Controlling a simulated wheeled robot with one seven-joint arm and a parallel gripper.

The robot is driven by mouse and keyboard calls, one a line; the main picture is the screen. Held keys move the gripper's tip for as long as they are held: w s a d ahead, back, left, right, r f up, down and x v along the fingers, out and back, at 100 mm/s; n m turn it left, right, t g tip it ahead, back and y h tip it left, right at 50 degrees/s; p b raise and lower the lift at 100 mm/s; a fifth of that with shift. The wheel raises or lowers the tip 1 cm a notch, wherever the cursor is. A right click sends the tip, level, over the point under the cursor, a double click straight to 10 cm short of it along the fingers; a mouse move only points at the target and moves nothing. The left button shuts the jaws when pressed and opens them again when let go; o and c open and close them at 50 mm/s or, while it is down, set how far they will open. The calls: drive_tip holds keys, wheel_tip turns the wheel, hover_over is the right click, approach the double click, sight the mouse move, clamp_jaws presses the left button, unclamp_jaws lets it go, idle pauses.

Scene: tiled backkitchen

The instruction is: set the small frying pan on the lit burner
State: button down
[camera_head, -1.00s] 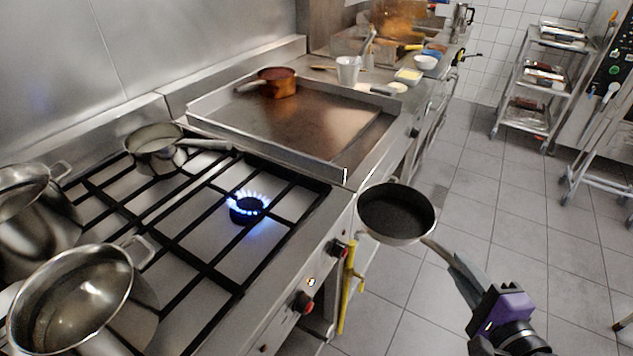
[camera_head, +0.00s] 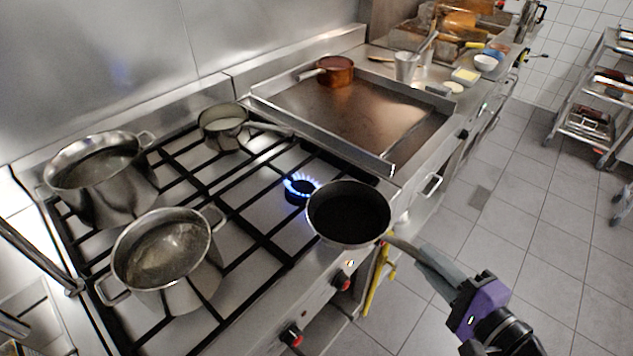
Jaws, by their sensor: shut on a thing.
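The small frying pan (camera_head: 348,213) has a dark inside and hangs level in the air over the front edge of the stove. In the picture its left rim overlaps the right side of the lit burner (camera_head: 300,188), whose blue flames show to the left of the pan. My gripper (camera_head: 437,268) is shut on the pan's handle (camera_head: 404,246), to the lower right of the pan. The fingers hide part of the handle. The exact height of the pan above the grate (camera_head: 252,232) is hard to tell.
Two large steel pots (camera_head: 165,252) (camera_head: 98,172) stand on the left of the stove. A steel saucepan (camera_head: 224,128) sits at the back, its handle pointing toward the burner. A flat griddle (camera_head: 375,112) with a copper pan (camera_head: 334,72) lies behind.

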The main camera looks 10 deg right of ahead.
drive_tip(key=shift+w+a+r+n+y, duration=0.15)
drive_tip(key=shift+a+r+y, duration=0.1)
drive_tip(key=shift+a, duration=0.2)
drive_tip(key=shift+w+a+r+n+y, duration=0.15)
drive_tip(key=shift+a+r, duration=0.1)
drive_tip(key=shift+a, duration=0.15)
drive_tip(key=p, duration=0.5)
hover_over(361, 214)
drive_tip(key=shift+s, duration=0.2)
drive_tip(key=shift+w+f, duration=0.2)
drive_tip(key=shift+f, duration=1.6)
drive_tip(key=c, duration=1.7)
unclamp_jaws()
drive_tip(key=shift+f+b, duration=0.3)
drive_tip(key=shift+b, duration=0.05)
drive_tip(key=shift+c, duration=0.2)
drive_tip(key=o, duration=0.4)
drive_tip(key=shift+r, duration=0.1)
drive_tip(key=shift+o, duration=0.2)
